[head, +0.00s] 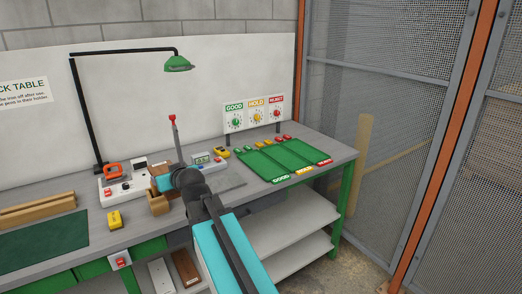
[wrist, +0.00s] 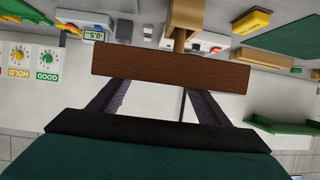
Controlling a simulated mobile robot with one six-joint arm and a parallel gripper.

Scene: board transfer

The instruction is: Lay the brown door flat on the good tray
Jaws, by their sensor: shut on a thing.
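The brown door (wrist: 170,70) is a flat wooden board, held between my gripper's fingers (wrist: 160,95) and spanning the wrist view. In the head view, my gripper (head: 178,178) is above the middle of the bench, with a brown edge of the door (head: 160,170) showing beside it, mostly hidden. The good tray (head: 262,165) is the left part of the green trays on the bench's right side, with a green GOOD label (head: 280,180) at its front. It looks empty. My gripper is to its left, well apart from it.
The hold tray (head: 287,154) and reject tray (head: 308,149) adjoin it on the right. A dial panel (head: 255,114) stands behind. A wooden holder (head: 157,203), yellow block (head: 115,219) and small display meter (head: 203,160) are near my gripper. A lamp (head: 178,64) overhangs the bench.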

